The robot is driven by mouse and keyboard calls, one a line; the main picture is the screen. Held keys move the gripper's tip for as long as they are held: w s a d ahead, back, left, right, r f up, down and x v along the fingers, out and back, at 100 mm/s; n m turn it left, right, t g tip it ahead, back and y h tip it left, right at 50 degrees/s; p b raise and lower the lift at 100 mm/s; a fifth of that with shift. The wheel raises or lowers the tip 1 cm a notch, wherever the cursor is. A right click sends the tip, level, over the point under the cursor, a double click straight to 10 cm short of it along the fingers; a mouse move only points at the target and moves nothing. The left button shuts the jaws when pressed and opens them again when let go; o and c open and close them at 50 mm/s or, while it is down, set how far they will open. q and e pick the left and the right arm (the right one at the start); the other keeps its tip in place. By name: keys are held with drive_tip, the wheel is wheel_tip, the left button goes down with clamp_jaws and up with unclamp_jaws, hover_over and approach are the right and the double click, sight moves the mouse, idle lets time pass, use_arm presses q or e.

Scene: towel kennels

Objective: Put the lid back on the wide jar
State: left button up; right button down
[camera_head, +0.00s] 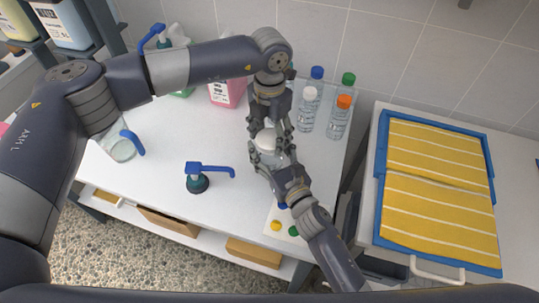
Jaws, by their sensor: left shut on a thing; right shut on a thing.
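A pale rounded thing (267,141) sits between my two grippers near the middle of the table. It looks like the wide jar or its lid; the fingers cover much of it, and I cannot tell jar from lid. My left gripper (269,122) reaches it from the far side and is shut on it. My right gripper (272,160) reaches it from the near side and is shut on it too. The fingers of both grippers are close together.
Capped bottles (338,117) stand behind to the right. A blue-nozzled pump top (198,178) is on the white table (165,200). Small coloured caps (276,226) lie near the front edge. A pink bottle (228,92) stands behind. A blue tray (379,165) holds yellow striped towels.

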use_arm(q)
drive_tip(key=m, duration=1.9)
drive_tip(key=shift+m, duration=0.4)
drive_tip(key=m, duration=0.4)
drive_tip(key=shift+f+m, duration=0.1)
drive_tip(key=shift+m, duration=0.3)
drive_tip(key=m, duration=0.7)
drive_tip(key=o, duration=1.1)
drive_tip(key=shift+o, duration=0.2)
